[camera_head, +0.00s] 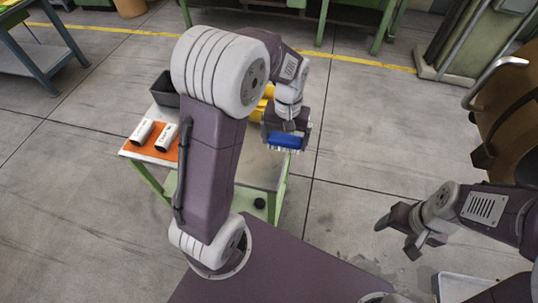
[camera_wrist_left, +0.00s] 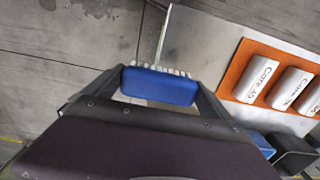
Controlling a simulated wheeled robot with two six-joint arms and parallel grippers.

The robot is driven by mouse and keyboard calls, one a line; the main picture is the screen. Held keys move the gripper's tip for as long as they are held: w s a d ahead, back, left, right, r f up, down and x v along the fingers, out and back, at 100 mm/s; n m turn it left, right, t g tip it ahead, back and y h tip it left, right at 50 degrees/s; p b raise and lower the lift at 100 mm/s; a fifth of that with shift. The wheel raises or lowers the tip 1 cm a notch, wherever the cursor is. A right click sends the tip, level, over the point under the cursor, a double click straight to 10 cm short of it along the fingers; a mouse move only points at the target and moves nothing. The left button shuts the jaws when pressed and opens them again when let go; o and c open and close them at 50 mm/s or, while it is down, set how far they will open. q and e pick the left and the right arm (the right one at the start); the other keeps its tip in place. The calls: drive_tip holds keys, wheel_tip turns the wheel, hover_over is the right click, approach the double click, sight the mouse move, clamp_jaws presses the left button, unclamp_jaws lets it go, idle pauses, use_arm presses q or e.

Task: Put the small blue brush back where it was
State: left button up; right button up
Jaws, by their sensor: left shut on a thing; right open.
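The small blue brush (camera_head: 286,139) has a blue body with pale bristles. My left gripper (camera_head: 287,134) is shut on it, bristles down in the head view, near the right edge of the small table (camera_head: 262,168). In the left wrist view the brush (camera_wrist_left: 158,86) sits between the two fingers of the left gripper (camera_wrist_left: 160,88). The gap between the brush and the table cannot be judged exactly. My right gripper (camera_head: 396,234) is open and empty at the right, well away from the table.
An orange mat (camera_head: 145,152) with white cylinders (camera_head: 166,136) lies on the table's left side; the wrist view shows several. A dark bin (camera_head: 165,90) stands at its back, and a yellow object (camera_head: 262,104) is partly hidden behind my arm. A white tray (camera_head: 462,288) is at lower right.

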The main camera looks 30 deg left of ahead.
use_arm(q)
drive_tip(key=s+a+f, duration=0.2)
drive_tip(key=a, duration=0.1)
drive_tip(key=a+f, duration=0.1)
drive_tip(key=shift+s+a, duration=0.15)
drive_tip(key=shift+s, duration=0.25)
wheel_tip(320, 180, down, 3)
drive_tip(key=shift+f+b, duration=0.2)
drive_tip(key=shift+b, duration=0.2)
drive_tip(key=shift+w+f, duration=0.1)
drive_tip(key=shift+f, duration=0.25)
drive_tip(key=shift+f, duration=0.1)
drive_tip(key=o, duration=1.1)
